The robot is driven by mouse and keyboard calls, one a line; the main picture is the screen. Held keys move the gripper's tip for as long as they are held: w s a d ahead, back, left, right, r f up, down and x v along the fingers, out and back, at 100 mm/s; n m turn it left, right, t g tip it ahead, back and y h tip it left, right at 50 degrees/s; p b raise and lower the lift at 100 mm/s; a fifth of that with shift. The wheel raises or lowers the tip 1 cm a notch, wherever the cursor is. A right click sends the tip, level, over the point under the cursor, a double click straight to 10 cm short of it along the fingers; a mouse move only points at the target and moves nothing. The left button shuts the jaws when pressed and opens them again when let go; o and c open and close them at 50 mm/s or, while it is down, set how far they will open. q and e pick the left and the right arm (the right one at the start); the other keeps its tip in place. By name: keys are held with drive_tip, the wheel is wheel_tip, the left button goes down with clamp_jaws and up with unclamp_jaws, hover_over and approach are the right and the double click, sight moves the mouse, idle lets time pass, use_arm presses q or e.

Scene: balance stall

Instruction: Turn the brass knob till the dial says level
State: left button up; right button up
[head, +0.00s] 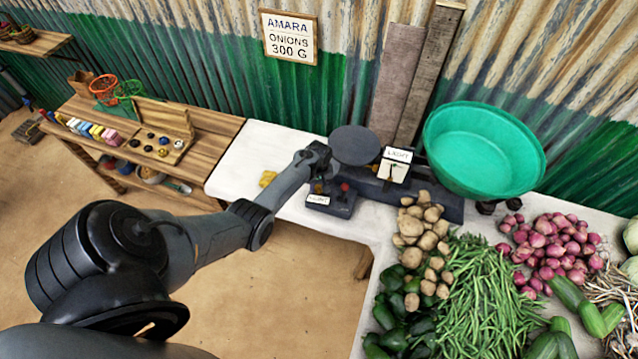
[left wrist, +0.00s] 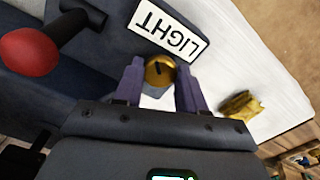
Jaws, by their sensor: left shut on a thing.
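The brass knob (left wrist: 160,71) shows in the left wrist view between the two fingers of my left gripper (left wrist: 160,82), with a dark slot on its face. My left gripper is shut on the knob. In the head view my left gripper (head: 318,180) is at the small dark box (head: 340,207) at the scale's front left and mostly hides the knob. A plate reading LIGHT (left wrist: 167,28) sits beside the knob. The dial (head: 393,172) stands on the scale with a sign reading LIGHT (head: 397,154) above it. Its pointer is too small to read. My right gripper is out of view.
A red-tipped lever (left wrist: 28,52) is near the knob. A yellow lump (head: 268,178) lies on the white table (head: 250,150). The scale has a dark round plate (head: 354,145) and a green basin (head: 484,150). Potatoes (head: 420,228) and other vegetables crowd the right.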

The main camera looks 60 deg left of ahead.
sight(319, 188)
use_arm(q)
drive_tip(key=shift+m+p, duration=0.55)
drive_tip(key=shift+m, duration=1.15)
drive_tip(key=o, duration=1.1)
drive_tip(key=shift+c, duration=0.2)
drive_tip(key=shift+r, duration=0.1)
wheel_tip(319, 188, up, 11)
drive_tip(key=p, duration=0.3)
drive_tip(key=shift+f, duration=0.2)
